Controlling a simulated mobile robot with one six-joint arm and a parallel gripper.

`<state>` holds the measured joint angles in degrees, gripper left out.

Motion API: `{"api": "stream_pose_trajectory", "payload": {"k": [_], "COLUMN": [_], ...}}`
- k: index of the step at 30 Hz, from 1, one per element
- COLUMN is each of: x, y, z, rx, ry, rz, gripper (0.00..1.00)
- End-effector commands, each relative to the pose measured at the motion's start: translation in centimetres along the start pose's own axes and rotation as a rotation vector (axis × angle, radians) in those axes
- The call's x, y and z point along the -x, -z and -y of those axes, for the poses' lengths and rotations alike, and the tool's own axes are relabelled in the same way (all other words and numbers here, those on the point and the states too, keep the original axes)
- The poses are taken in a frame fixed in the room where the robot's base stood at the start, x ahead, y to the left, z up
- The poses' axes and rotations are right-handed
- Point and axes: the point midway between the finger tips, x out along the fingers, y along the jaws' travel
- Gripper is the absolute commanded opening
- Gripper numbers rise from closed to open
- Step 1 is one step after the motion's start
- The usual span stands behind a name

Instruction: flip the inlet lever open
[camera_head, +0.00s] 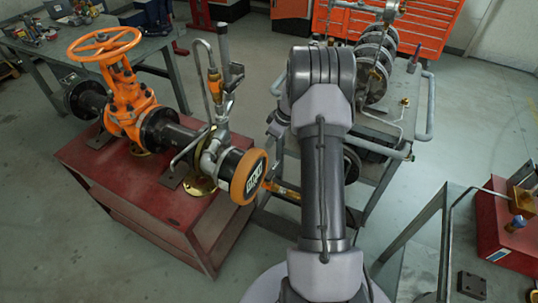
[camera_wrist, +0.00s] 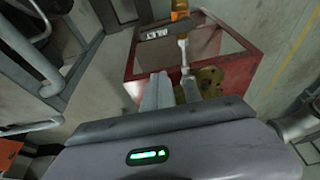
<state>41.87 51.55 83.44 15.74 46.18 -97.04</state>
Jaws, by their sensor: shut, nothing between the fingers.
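An orange gate valve (camera_head: 113,85) sits on a pipe run on a red stand (camera_head: 100,185). Next to it, a small valve with an orange body (camera_head: 215,86) carries an upright grey lever (camera_head: 224,48), which looks like the inlet lever; I cannot be sure. In the wrist view, a silver stem (camera_wrist: 184,52) with an orange part above it (camera_wrist: 180,9) rises beyond my gripper (camera_wrist: 157,78). My gripper is shut and empty, with its fingers pointing toward the stand. I cannot tell whether it touches the stem. My arm hides part of the right side in the head view.
An orange-rimmed pipe end (camera_head: 248,177) faces my arm. A grey cart (camera_head: 392,105) with pipework stands behind my arm. A workbench (camera_head: 130,50) is at the back left, and a red block (camera_head: 505,225) sits on a right-hand table. Floor shows between them.

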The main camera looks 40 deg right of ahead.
Motion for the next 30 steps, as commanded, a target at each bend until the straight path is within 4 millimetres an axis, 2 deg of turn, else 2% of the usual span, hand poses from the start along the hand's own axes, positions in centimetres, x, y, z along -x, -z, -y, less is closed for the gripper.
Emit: {"api": "stream_pose_trajectory", "payload": {"k": [9, 14, 20, 28, 30], "x": [-0.2, -1.2, -4.6, -10.6, -9.9], "y": [0.0, -0.1, -0.1, -0.1, -1.6], "z": [0.0, 0.1, 0.1, 0.2, 0.0], "rx": [0.002, 0.002, 0.002, 0.002, -0.003], "ry": [0.001, 0.002, 0.003, 0.003, 0.000], "rz": [0.000, 0.001, 0.001, 0.001, 0.000], "gripper": [0.00, 0.00, 0.00, 0.00, 0.00]}}
